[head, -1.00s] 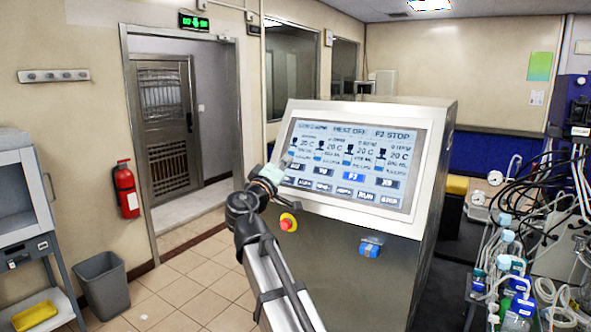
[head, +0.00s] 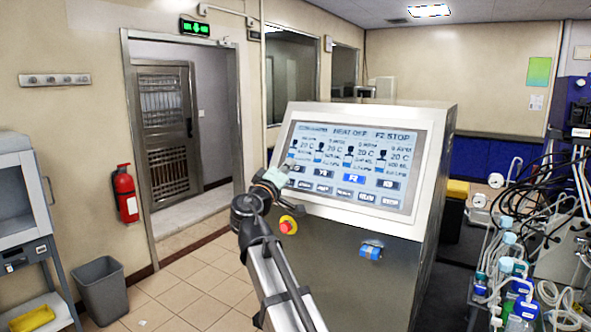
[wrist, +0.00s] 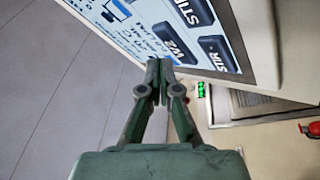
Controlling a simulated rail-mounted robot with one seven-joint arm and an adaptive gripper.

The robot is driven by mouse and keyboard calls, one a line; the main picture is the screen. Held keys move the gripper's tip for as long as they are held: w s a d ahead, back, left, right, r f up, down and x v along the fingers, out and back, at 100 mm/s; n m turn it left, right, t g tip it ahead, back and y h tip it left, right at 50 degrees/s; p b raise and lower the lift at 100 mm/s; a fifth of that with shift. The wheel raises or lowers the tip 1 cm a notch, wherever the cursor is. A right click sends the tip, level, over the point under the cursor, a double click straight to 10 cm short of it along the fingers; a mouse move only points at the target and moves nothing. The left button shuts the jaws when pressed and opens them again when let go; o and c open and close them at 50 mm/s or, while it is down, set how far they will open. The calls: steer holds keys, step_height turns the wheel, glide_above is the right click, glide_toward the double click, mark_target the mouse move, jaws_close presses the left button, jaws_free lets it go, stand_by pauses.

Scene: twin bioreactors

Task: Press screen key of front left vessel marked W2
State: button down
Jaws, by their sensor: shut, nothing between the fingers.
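The control screen (head: 355,160) faces me on a slanted steel console, lit, with vessel icons and rows of keys. In the wrist view a dark key marked W2 (wrist: 172,43) shows on the screen, close beyond my fingertips. Keys marked STIR (wrist: 218,54) lie beside it. My gripper (wrist: 160,66) is shut and empty, its tips just short of the W2 key in the picture. I cannot tell whether they touch the screen. In the head view my gripper (head: 286,166) is at the screen's left edge and hides part of it.
A red knob on a yellow base (head: 288,225) and a blue part (head: 370,251) sit on the console front below the screen. Bottles and tubing (head: 510,265) crowd the right side. The tiled floor (head: 190,285) on the left is open, with a grey bin (head: 102,290).

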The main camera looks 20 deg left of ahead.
steer(key=shift+w+d+f+b, duration=0.15)
steer(key=shift+w+f+b, duration=0.25)
steer(key=shift+w+b, duration=0.55)
stand_by(1.5)
steer(key=shift+s+b, duration=0.3)
steer(key=shift+s, duration=0.1)
steer(key=shift+s+r, duration=0.4)
steer(key=shift+s, duration=0.15)
steer(key=s+r, duration=0.1)
steer(key=s+a, duration=0.1)
steer(key=s+r, duration=0.1)
steer(key=s, duration=0.1)
steer(key=shift+s+a+r, duration=0.1)
steer(key=shift+a+r, duration=0.1)
steer(key=shift+r, duration=0.1)
stand_by(0.7)
